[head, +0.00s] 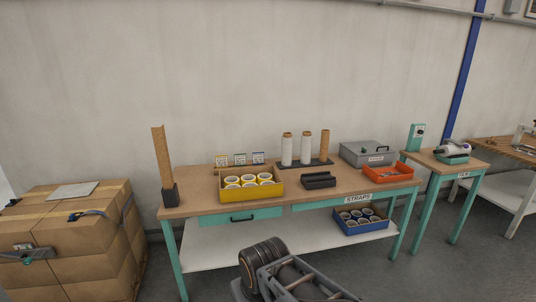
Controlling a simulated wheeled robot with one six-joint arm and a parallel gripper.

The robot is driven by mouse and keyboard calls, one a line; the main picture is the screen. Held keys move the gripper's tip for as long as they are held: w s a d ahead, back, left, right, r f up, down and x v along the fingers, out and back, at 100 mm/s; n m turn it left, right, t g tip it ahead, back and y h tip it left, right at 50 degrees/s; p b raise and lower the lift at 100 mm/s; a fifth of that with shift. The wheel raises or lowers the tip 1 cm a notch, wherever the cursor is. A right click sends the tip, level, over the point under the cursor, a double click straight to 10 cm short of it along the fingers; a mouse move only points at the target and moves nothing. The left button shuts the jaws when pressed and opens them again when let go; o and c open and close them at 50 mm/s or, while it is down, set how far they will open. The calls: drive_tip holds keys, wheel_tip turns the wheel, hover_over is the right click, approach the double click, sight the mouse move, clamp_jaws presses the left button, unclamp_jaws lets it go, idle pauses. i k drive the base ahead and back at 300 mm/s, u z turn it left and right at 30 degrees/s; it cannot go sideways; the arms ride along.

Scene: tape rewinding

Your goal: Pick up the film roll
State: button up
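Two white film rolls stand upright side by side on a dark stand on the wooden workbench, a left one (287,150) and a right one (306,148). A bare brown core (324,146) stands to their right on the same stand. I cannot tell which white roll is the one named. Part of my arm shows at the bottom middle, in front of the bench and well below the rolls. I cannot make out my gripper's fingers.
Stacked cartons (75,245) stand left. A side table (462,169) holds a machine.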

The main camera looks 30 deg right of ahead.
sight(287, 138)
drive_tip(key=z, duration=0.65)
drive_tip(key=i, duration=0.55)
drive_tip(key=z, duration=1.15)
drive_tip(key=i, duration=1.7)
drive_tip(key=u, duration=0.5)
